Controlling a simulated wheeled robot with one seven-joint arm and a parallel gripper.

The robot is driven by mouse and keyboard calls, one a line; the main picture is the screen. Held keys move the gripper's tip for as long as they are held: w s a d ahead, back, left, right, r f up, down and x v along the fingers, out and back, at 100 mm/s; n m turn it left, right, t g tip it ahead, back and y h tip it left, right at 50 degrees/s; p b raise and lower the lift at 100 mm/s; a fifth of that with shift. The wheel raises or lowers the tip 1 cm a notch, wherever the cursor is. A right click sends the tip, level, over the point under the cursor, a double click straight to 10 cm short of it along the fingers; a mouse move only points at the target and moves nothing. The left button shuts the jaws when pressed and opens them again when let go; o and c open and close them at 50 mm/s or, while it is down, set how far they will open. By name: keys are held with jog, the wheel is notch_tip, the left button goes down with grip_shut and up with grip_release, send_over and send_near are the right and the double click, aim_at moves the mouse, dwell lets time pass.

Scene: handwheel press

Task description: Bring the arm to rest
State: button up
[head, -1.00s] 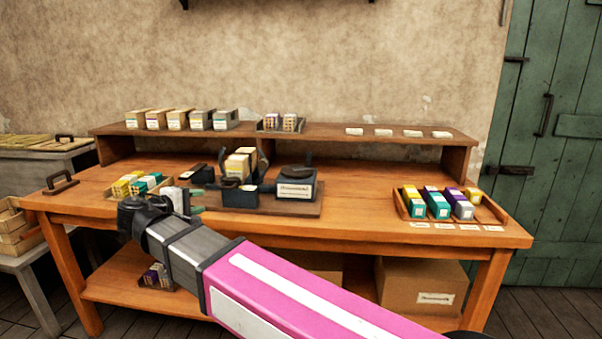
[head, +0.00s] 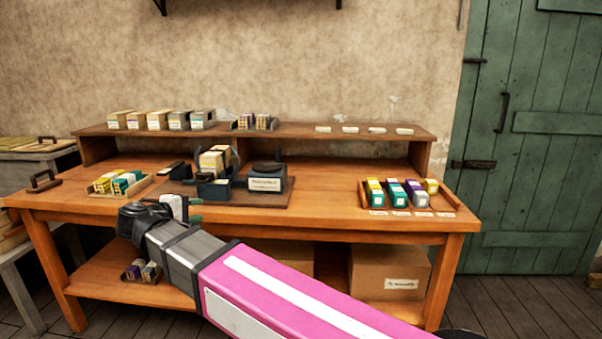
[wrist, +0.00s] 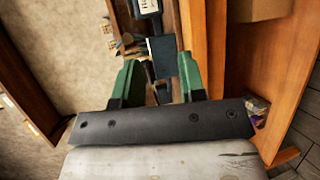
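My arm (head: 270,283) reaches from the lower right toward the front left of the wooden workbench (head: 330,222). My gripper (head: 195,210) is in front of the bench's front edge in the head view, and only part of it shows there. In the wrist view my gripper (wrist: 160,82) has its two green fingers apart, with nothing seen held between them. Beyond the fingers is a dark part of the press (wrist: 163,55), which looks apart from them. In the head view the press (head: 267,178) stands on a board on the bench, with a stack of pale boxes beside it.
A tray (head: 148,184) of yellow and teal boxes lies at the bench's left, another tray (head: 445,203) of coloured boxes at its right. A raised shelf (head: 290,130) runs along the back. Cardboard boxes (head: 388,272) sit below. The bench top between press and right tray is clear.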

jog(key=w+d+f+m+g, duration=0.2)
jog(key=w+d+f+g, duration=0.25)
jog(key=d+f, duration=0.65)
jog(key=w+d+f+m+g, duration=0.25)
jog(key=w+d+f, duration=0.45)
jog(key=d, duration=0.6)
jog(key=s+d+f+m+g+y, duration=0.2)
jog(key=d+f+m, duration=0.1)
jog(key=d+f, duration=0.3)
jog(key=s+d+f+m+g+y, duration=0.2)
jog(key=d+f, duration=0.3)
jog(key=d, duration=0.5)
jog(key=s+d+f+m+g+y, duration=0.2)
jog(key=s+d+f+m+y, duration=0.1)
jog(key=d+f, duration=0.3)
jog(key=d, duration=0.2)
jog(key=shift+d+f+m, duration=0.3)
jog(key=shift+f+m, duration=0.05)
